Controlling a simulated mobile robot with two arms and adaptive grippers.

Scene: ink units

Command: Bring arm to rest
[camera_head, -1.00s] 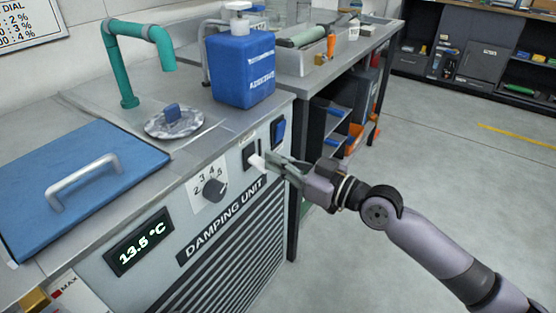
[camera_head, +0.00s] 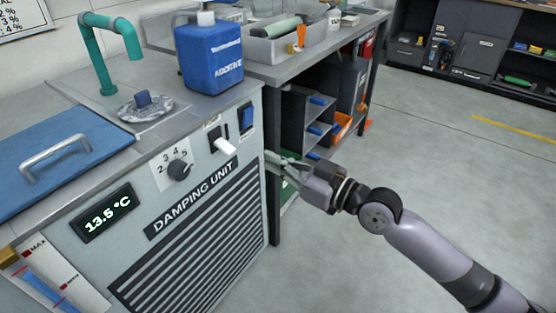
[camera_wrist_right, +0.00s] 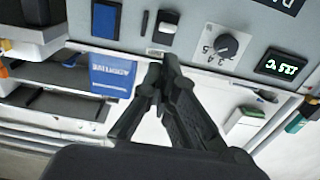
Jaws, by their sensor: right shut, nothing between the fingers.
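My right gripper (camera_head: 276,163) is shut and empty, with its arm coming in from the lower right in the head view. It is just right of the damping unit's (camera_head: 210,195) front edge, by the side table's leg. In the right wrist view the fingers (camera_wrist_right: 161,62) meet at their tips, with the unit's panel beyond. The panel holds a white lever (camera_head: 226,147), a blue rocker switch (camera_head: 247,118), a dial (camera_head: 179,171) and a display (camera_head: 108,213) reading 13.5 °C. My left gripper is out of view.
A blue additive bottle (camera_head: 210,55), a teal tap (camera_head: 125,40) and a blue lid (camera_head: 50,150) with a handle are on the unit. A side table (camera_head: 345,35) with a grey tray and shelves of bins stands behind. Open floor (camera_head: 420,150) lies to the right.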

